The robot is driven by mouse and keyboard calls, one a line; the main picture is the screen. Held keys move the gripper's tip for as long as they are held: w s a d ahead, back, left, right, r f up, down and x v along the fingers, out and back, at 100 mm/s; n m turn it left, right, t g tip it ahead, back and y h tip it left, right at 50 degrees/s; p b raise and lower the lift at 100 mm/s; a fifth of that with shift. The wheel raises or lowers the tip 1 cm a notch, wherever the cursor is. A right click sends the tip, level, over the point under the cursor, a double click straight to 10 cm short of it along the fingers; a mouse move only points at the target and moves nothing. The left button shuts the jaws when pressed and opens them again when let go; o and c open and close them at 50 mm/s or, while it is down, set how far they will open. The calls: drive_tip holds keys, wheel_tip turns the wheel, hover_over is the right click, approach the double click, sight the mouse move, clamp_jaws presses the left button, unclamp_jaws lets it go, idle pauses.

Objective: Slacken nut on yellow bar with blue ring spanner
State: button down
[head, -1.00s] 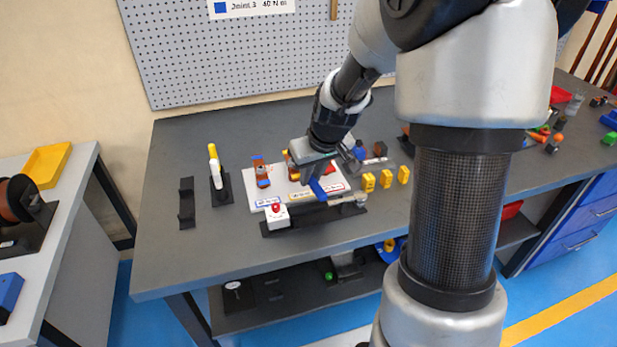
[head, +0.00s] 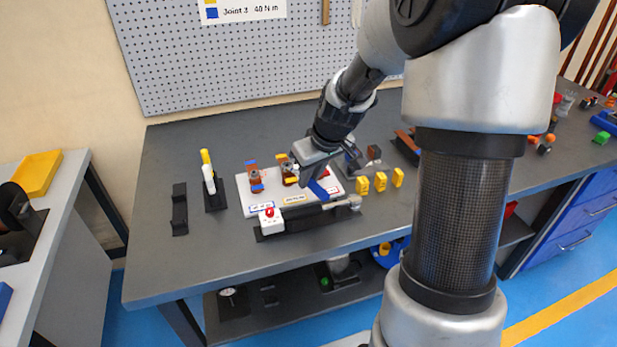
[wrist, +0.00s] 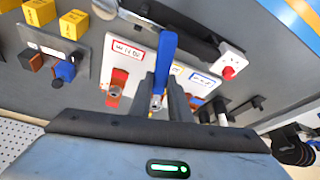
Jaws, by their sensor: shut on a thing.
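My gripper (head: 325,175) is over the white board (head: 250,203). It is shut on the blue spanner (wrist: 165,62), which also shows in the head view (head: 318,190). In the wrist view the spanner's far end lies between my fingers, by a silver nut-like part; I cannot tell whether the ring is around it. The yellow bar (head: 291,181) is at the board's middle joint, partly hidden by my gripper. The red joint (wrist: 117,82) is to the left of the spanner in the wrist view. The joint with blue (head: 255,178) is at the board's left.
A stand with a white and yellow tool (head: 209,180) is at the left, beside a black holder (head: 180,210). The bench's front left is clear.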

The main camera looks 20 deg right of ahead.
drive_tip(key=shift+w+d+n, duration=0.2)
drive_tip(key=shift+d+n, duration=0.25)
drive_tip(key=shift+n, duration=0.05)
drive_tip(key=shift+w+d+n+y, duration=0.2)
drive_tip(key=shift+d+n+y, duration=0.25)
drive_tip(key=shift+n, duration=0.25)
drive_tip(key=shift+d, duration=0.15)
